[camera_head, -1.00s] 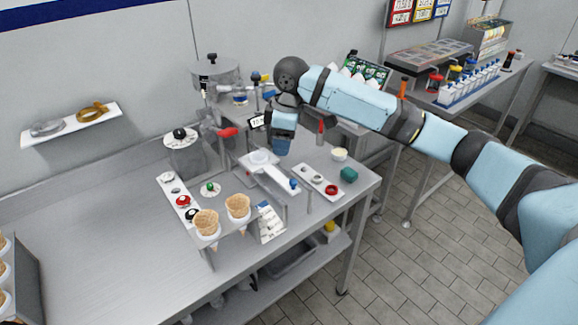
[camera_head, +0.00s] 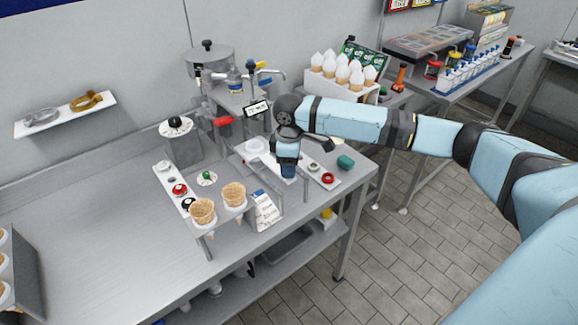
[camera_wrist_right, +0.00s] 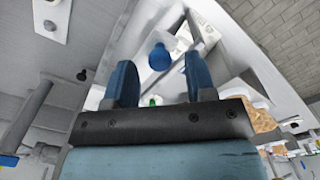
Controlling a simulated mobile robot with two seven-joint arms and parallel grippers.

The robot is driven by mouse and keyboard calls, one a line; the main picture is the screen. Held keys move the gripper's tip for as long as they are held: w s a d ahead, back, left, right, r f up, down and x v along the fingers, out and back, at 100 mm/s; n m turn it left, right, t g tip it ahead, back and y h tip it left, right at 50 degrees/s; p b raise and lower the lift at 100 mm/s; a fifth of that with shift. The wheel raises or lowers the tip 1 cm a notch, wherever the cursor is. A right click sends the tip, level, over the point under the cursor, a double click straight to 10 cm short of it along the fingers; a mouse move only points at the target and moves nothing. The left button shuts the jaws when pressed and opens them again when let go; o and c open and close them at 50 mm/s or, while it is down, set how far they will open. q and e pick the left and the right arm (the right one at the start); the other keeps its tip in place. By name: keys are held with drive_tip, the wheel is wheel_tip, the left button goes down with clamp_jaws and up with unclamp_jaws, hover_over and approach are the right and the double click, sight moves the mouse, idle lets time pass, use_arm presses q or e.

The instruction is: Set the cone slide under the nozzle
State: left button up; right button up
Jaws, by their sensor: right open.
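The cone slide (camera_head: 256,147) is a white plate with a round holder, on the steel bench below the dispensing machine (camera_head: 215,118). My right gripper (camera_head: 288,172) points down over the slide's front end and hides part of it. In the right wrist view, a blue knob (camera_wrist_right: 160,57) shows between the open fingers of the right gripper (camera_wrist_right: 160,80), with gaps on both sides. The fingers do not visibly grip it. The nozzle cannot be made out clearly. My left gripper is out of view.
Two waffle cones (camera_head: 203,211) stand in a holder at the bench's front. A white tray (camera_head: 176,193) with small parts lies left.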

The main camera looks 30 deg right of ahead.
sight(268, 157)
drive_tip(key=shift+f, duration=0.65)
clamp_jaws()
drive_tip(key=shift+w+a+r+p, duration=0.1)
drive_tip(key=shift+w+p, duration=0.25)
drive_tip(key=shift+w, duration=0.65)
drive_tip(key=shift+w+a+r+p, duration=0.1)
drive_tip(key=shift+w+p, duration=0.25)
drive_tip(key=shift+w, duration=0.6)
drive_tip(key=shift+w+f, duration=0.15)
drive_tip(key=shift+w, duration=0.05)
drive_tip(key=shift+s, duration=0.1)
drive_tip(key=shift+c, duration=0.5)
unclamp_jaws()
drive_tip(key=shift+o, duration=0.5)
